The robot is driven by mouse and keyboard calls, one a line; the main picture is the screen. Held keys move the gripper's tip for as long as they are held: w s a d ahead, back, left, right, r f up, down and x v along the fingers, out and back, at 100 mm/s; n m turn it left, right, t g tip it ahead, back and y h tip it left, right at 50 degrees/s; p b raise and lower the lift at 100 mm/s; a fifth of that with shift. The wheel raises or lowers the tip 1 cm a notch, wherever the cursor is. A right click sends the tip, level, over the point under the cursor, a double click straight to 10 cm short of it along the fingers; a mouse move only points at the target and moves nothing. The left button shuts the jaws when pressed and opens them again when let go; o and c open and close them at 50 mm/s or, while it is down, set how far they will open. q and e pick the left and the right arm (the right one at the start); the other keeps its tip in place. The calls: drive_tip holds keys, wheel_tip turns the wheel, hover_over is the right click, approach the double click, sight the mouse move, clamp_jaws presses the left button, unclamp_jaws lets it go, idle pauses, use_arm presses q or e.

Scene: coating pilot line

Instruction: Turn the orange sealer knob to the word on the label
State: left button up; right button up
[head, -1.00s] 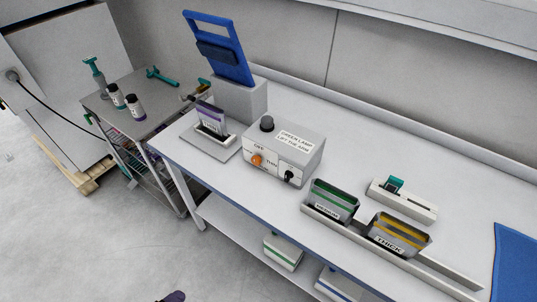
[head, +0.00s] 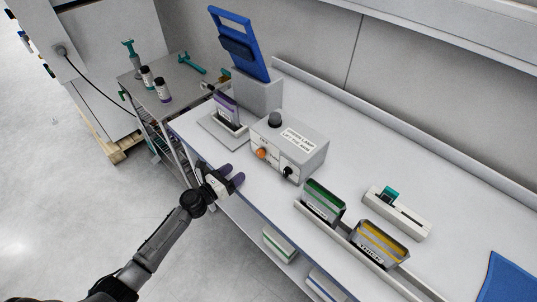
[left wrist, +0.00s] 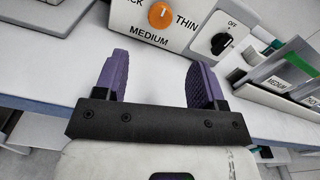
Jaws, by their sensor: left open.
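The orange knob (head: 262,153) is on the front of a grey control box (head: 305,151); it shows larger at the top of the left wrist view (left wrist: 161,14). Around it I read THIN at right, MEDIUM below, and a cut-off word ending in CK at left. I cannot tell which word it points to. My left gripper (head: 232,175) is open and empty, its purple fingers (left wrist: 160,65) apart in front of and below the knob, not touching it. A purple-edged card (head: 226,112) stands in a holder left of the box; its word is too small to read.
A black knob (left wrist: 221,43) marked OFF sits right of the orange one. A blue-lidded device (head: 240,48) stands behind the box. The bench front edge is below my gripper.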

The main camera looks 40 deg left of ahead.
sight(258, 154)
use_arm(q)
drive_tip(key=w, duration=0.4)
drive_tip(key=w+d+b, duration=0.1)
drive_tip(key=w, duration=0.3)
drive_tip(key=w+d, duration=0.1)
drive_tip(key=w, duration=0.3)
drive_tip(key=shift+c, duration=0.3)
drive_tip(key=c, duration=0.9)
drive_tip(key=shift+o, duration=0.2)
